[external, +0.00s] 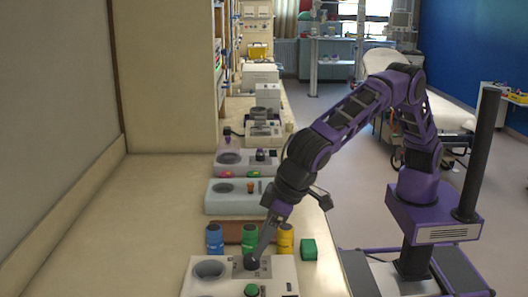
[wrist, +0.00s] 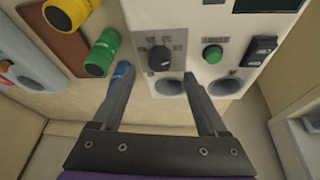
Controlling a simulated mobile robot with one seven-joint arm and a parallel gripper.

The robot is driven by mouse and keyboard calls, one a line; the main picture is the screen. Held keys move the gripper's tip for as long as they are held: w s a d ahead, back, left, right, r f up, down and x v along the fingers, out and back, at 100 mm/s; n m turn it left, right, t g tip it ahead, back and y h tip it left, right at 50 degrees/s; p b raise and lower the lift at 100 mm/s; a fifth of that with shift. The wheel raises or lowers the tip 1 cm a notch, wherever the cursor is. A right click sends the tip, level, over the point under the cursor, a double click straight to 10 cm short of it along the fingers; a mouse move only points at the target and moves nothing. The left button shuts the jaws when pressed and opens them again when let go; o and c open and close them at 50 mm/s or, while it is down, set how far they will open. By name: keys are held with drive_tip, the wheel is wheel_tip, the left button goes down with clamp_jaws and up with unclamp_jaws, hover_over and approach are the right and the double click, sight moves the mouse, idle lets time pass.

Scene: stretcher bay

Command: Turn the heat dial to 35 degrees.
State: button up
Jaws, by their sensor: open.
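The heat dial is a black knob (wrist: 160,58) on a printed scale plate on the white device (wrist: 203,18). The scale figures are too small to read, so I cannot tell its setting. My gripper (wrist: 158,76) is open, its two fingers spread to either side of the dial's line in the wrist view. The dial shows just beyond the fingertips; I cannot tell whether they touch it. In the external view my gripper (external: 256,250) reaches down over the white device (external: 228,290), and its fingers partly cover the dial.
The device also has a green button (wrist: 212,55), a black switch (wrist: 258,50) and round wells (wrist: 225,85). Yellow (external: 286,240), green (external: 250,238) and blue (external: 214,238) bottles stand close behind it. More devices line the counter (external: 150,210); its left side is clear.

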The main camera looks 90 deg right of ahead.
sight(252, 261)
drive_tip(key=x, duration=0.5)
drive_tip(key=shift+w+f, duration=0.1)
drive_tip(key=shift+f, duration=0.15)
clamp_jaws()
